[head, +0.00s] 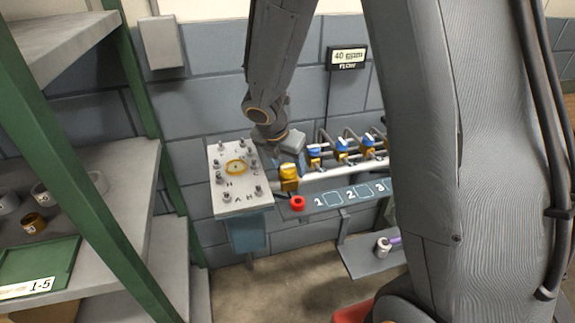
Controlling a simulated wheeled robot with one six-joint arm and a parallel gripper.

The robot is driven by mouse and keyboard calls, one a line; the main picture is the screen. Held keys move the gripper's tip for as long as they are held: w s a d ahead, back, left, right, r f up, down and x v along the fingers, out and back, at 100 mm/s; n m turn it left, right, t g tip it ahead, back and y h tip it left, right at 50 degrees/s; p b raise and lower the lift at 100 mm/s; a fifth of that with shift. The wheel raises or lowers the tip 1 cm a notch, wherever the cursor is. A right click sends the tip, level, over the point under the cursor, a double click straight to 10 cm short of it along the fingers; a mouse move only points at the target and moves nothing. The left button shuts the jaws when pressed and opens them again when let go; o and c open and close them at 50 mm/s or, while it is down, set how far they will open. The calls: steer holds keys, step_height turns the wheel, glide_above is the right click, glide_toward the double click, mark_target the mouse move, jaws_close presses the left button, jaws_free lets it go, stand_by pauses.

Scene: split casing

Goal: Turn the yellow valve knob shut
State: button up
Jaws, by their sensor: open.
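A yellow, blocky piece (289,178) at the left end of the pale pipe looks like the yellow valve knob. Its exact shape and turn angle are too small to tell. My gripper (291,150) hangs just above it, reaching down from the grey arm. The gripper is open, but its fingertips are hard to make out and I cannot tell if they touch the knob. A flow display (347,57) on the wall reads 40 gpm.
Several blue-handled valves (341,146) line the pipe to the right. A green-framed shelf (130,175) fills the left.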

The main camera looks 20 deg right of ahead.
steer(key=shift+c, duration=0.3)
steer(key=c, duration=1)
steer(key=shift+m, duration=0.3)
steer(key=m+g+h+p, duration=0.1)
steer(key=m, duration=0.2)
steer(key=shift+w+m, duration=0.15)
steer(key=shift+m, duration=0.15)
steer(key=m+g, duration=0.1)
steer(key=m, duration=0.1)
steer(key=m+g+p, duration=0.1)
steer(key=m, duration=0.1)
steer(key=shift+w+a, duration=0.1)
steer(key=shift+w, duration=0.1)
steer(key=m+g, duration=0.1)
steer(key=m, duration=0.4)
steer(key=shift+w+g, duration=0.15)
steer(key=shift+g, duration=0.25)
steer(key=m+g+y, duration=0.1)
steer(key=m, duration=0.3)
steer(key=shift+w+m, duration=0.1)
steer(key=shift+m, duration=0.2)
steer(key=shift+g, duration=0.4)
